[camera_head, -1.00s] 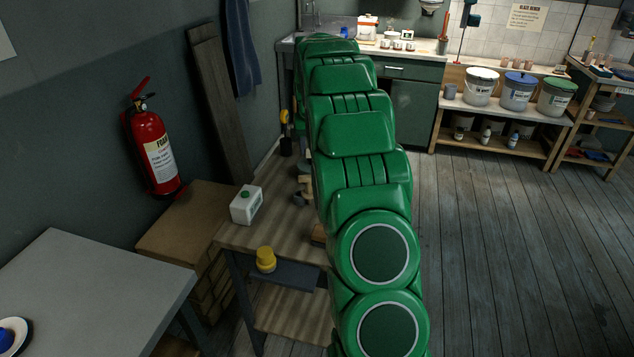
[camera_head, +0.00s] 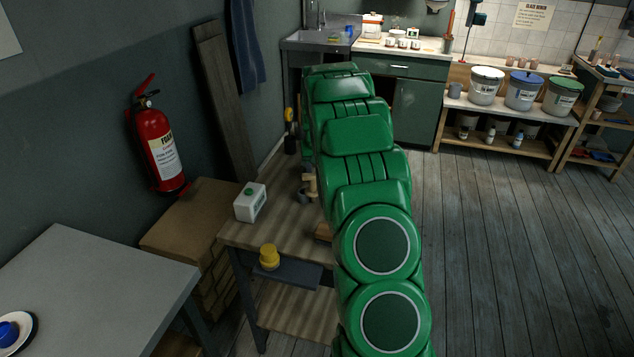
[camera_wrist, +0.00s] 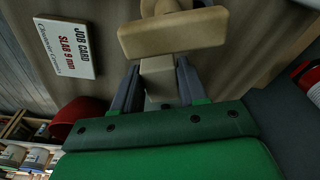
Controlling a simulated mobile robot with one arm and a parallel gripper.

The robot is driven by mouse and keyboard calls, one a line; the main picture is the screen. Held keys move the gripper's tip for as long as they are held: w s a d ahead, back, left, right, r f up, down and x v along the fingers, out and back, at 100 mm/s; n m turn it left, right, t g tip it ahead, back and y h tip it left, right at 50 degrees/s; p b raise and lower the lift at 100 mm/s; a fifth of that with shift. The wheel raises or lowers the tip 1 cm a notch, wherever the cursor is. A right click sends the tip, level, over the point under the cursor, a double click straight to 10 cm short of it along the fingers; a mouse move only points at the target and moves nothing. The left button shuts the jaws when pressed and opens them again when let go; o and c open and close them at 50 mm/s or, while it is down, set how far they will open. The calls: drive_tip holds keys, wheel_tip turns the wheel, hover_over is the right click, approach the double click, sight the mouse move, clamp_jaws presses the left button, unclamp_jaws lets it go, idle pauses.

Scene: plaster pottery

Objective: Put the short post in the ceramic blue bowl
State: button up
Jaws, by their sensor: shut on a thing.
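In the wrist view my gripper (camera_wrist: 157,88) has its two dark fingers closed on the sides of a pale, square-sided short post (camera_wrist: 158,72). The post's far end meets or passes behind a beige wooden piece (camera_wrist: 172,35); I cannot tell whether they touch. In the head view my green arm hides the gripper and the post. A small blue bowl (camera_head: 8,333) sits on a white plate (camera_head: 29,342) on the grey table at the lower left, cut by the picture edge. It is far from where my arm reaches.
A job card (camera_wrist: 68,46) and a red item (camera_wrist: 78,118) show in the wrist view. The grey table (camera_head: 95,275) has clear room. Floor to the right is free.

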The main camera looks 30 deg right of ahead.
drive_tip(key=shift+f, duration=2.65)
drive_tip(key=shift+f, duration=0.15)
drive_tip(key=o, duration=1.2)
